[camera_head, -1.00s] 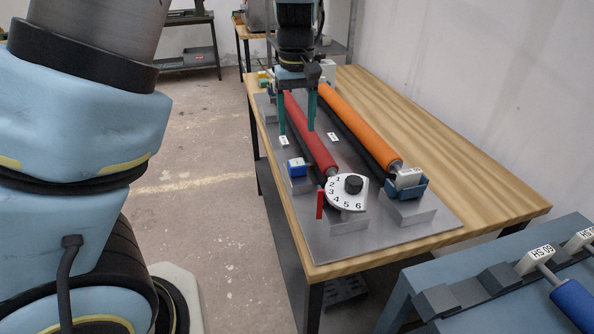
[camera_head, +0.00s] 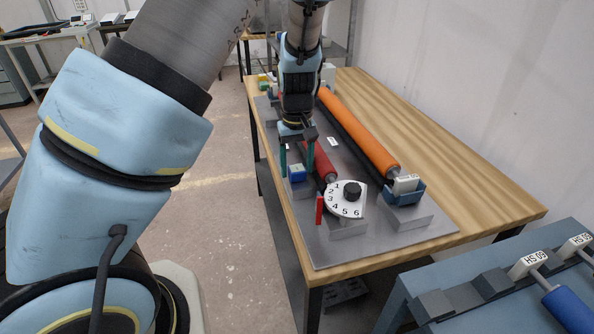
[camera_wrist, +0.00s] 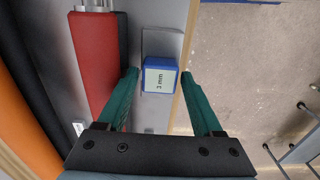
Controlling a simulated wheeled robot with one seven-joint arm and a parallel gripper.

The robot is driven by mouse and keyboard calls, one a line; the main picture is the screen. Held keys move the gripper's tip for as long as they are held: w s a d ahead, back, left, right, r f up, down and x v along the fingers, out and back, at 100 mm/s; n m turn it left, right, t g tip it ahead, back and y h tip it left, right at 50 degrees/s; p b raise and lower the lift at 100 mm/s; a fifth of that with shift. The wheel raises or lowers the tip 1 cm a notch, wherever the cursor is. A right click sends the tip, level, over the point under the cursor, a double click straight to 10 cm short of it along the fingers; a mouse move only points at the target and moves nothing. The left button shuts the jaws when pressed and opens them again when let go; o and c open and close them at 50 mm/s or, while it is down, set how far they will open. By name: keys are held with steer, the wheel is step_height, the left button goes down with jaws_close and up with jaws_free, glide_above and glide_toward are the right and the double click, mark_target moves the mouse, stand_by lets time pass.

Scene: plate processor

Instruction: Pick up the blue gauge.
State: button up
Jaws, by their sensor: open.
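The blue gauge (camera_head: 297,173) is a small blue block on the grey metal plate, left of the red roller's near end. In the wrist view the gauge (camera_wrist: 158,79) has a pale label reading "3 mm" and lies between and slightly beyond the tips of the green fingers. My gripper (camera_head: 297,170) is open and empty, pointing down above the gauge, one finger toward each side of it. The wrist view also shows my gripper (camera_wrist: 159,72) wide open, its left finger close to the red roller.
The red roller (camera_head: 321,163) and orange roller (camera_head: 358,128) lie on the metal plate (camera_head: 400,238). A white numbered dial (camera_head: 344,199) and a red upright piece (camera_head: 319,209) stand nearer. The wooden table (camera_head: 470,180) is clear at right. A blue-grey bench (camera_head: 440,275) stands at front right.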

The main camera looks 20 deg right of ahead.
jaws_close()
stand_by(0.5)
